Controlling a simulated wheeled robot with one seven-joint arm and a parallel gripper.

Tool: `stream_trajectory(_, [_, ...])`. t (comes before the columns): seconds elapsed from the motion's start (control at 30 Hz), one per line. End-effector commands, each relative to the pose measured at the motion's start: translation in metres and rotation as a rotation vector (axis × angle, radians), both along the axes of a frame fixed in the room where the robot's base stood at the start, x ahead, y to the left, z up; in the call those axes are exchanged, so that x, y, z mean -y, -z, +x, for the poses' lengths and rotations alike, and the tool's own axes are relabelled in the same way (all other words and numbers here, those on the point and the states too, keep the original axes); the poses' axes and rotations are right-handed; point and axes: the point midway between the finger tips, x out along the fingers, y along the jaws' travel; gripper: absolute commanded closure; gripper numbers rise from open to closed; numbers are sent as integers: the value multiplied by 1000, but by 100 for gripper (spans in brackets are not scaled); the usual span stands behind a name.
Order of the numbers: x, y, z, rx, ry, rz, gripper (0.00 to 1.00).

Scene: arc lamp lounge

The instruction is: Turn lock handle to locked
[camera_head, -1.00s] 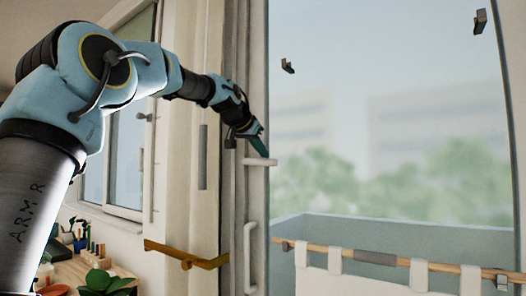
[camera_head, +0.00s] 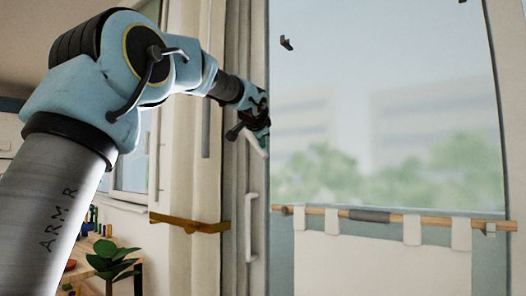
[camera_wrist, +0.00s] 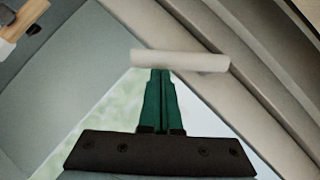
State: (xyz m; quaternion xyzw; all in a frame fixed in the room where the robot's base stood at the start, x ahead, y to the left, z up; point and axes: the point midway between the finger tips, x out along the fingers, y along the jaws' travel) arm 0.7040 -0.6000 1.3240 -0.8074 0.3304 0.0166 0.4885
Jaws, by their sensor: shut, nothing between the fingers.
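The lock handle (camera_head: 256,143) is a short white lever on the pale door frame, at the left edge of the big glass pane. In the head view it slants steeply down to the right. In the wrist view the white lever (camera_wrist: 180,61) lies across the picture just beyond my fingertips. My gripper (camera_wrist: 160,73) has its green fingers together, with nothing between them. The tips are at the lever's near edge; I cannot tell whether they touch it. In the head view my dark wrist covers the lever's upper end and hides most of the fingers.
A white pull handle (camera_head: 251,228) is on the frame below. A wooden rod (camera_head: 390,216) with a white hanging cloth (camera_head: 385,265) crosses the glass to the right. A brass-coloured bar (camera_head: 190,223) crosses the curtain at left. A plant (camera_head: 110,260) stands lower left.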

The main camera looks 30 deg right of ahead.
Motion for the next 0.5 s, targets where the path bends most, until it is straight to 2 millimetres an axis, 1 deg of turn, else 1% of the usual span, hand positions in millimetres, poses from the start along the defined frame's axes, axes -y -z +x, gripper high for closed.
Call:
stream_trajectory(0.03, [1, 15, 0, 41, 3, 21, 100])
stream_trajectory(0.3, [-6, 33, 12, 263, 1, 145, 100])
stream_trajectory(0.5, [-11, 42, 21, 411, 0, 227, 100])
